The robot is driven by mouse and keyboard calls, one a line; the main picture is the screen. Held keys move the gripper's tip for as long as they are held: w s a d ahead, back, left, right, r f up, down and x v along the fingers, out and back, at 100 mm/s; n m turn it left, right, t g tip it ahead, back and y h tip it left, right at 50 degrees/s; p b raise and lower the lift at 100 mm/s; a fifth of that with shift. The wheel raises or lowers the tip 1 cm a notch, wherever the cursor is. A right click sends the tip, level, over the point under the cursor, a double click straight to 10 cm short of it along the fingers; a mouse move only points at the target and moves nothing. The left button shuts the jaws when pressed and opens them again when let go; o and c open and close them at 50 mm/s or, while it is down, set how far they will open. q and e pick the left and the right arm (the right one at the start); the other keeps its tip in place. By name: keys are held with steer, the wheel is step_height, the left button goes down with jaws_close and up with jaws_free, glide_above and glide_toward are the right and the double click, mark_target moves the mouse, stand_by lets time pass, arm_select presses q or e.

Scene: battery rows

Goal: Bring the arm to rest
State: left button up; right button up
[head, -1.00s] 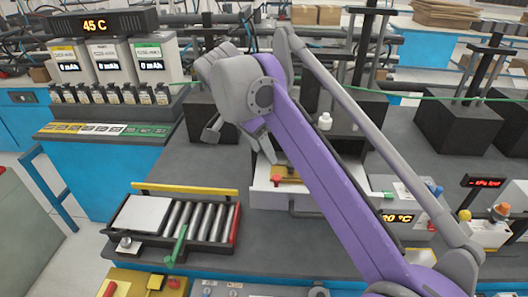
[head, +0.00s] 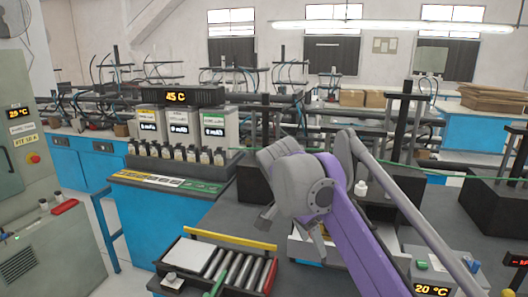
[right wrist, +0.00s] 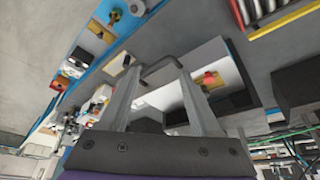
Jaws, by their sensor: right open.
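My right arm, purple and grey, reaches up from the bottom right of the head view. Its right gripper (head: 293,228) points down over the dark bench. The fingers stand apart with nothing between them, which the right wrist view (right wrist: 160,68) also shows. Below and behind it in the head view is an open white drawer (head: 300,250), partly hidden by the gripper. In the right wrist view a red and a yellow item lie in the drawer. My left gripper is not in view.
A roller tray (head: 186,252) with a white plate and yellow bar sits left of the gripper. Behind it stand a row of small batteries (head: 178,153) and a 45 C display (head: 178,97). A white bottle (head: 361,188) and black stands (head: 490,205) are to the right.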

steer(key=s+d+f+n+t+y, duration=0.1)
steer(key=s+d+f+n, duration=0.1)
steer(key=s+f+n, duration=0.2)
steer(key=s+d+f+n+t+y, duration=0.1)
steer(key=s+d+f+n, duration=0.2)
steer(key=s+f, duration=0.7)
steer(key=s+d+f+n+t+y, duration=0.1)
steer(key=s+f+n, duration=0.4)
steer(key=f, duration=0.7)
steer(key=shift+s+d+t+y, duration=0.4)
steer(key=shift+s+d+t, duration=0.25)
steer(key=shift+s, duration=0.35)
